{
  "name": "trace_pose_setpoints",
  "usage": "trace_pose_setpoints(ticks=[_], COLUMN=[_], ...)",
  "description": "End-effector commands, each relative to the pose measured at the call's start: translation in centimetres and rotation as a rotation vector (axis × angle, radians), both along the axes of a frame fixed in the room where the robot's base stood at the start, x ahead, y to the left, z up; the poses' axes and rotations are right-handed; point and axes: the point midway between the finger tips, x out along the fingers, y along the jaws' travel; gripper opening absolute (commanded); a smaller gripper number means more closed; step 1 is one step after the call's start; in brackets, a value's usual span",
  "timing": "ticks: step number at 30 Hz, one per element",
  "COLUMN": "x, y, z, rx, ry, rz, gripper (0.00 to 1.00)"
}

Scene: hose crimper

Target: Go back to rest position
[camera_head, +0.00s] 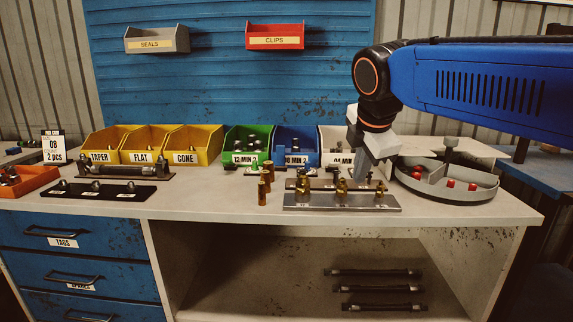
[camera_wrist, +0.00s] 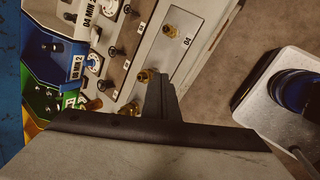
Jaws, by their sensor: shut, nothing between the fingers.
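My gripper (camera_head: 369,178) points down over the right part of the bench, at the end of my blue arm. In the wrist view the narrow fingers (camera_wrist: 160,92) are together with nothing held. The fingertips appear over or beside the metal plate (camera_head: 310,203), which carries brass fittings; the height of the gap is hard to judge. The plate also shows in the wrist view (camera_wrist: 162,58), marked 04. A brass fitting (camera_wrist: 143,76) stands close beside the fingers there.
Yellow (camera_head: 195,147), green (camera_head: 248,148), blue (camera_head: 296,148) and white bins line the back. A round grey tray (camera_head: 478,192) with red pieces stands right. Loose brass fittings (camera_head: 262,193) stand left of the plate. A rack (camera_head: 112,178) holds a hose at left. Bench front is clear.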

Motion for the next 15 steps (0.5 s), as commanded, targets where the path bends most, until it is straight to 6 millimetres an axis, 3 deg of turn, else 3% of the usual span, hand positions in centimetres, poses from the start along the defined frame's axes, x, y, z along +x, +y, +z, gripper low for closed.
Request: trace_pose_setpoints(ticks=[1,6,15], x=[-1.7,-6.8,-16.2], y=[-1.7,-5.8,-10.6], z=[-1.3,-6.1,-15.7], rx=[0.054,0.251,0.585], ry=[0.005,0.019,0.031], rz=[-0.104,-0.467,-1.124], gripper=[0.0,0.0,0.0])
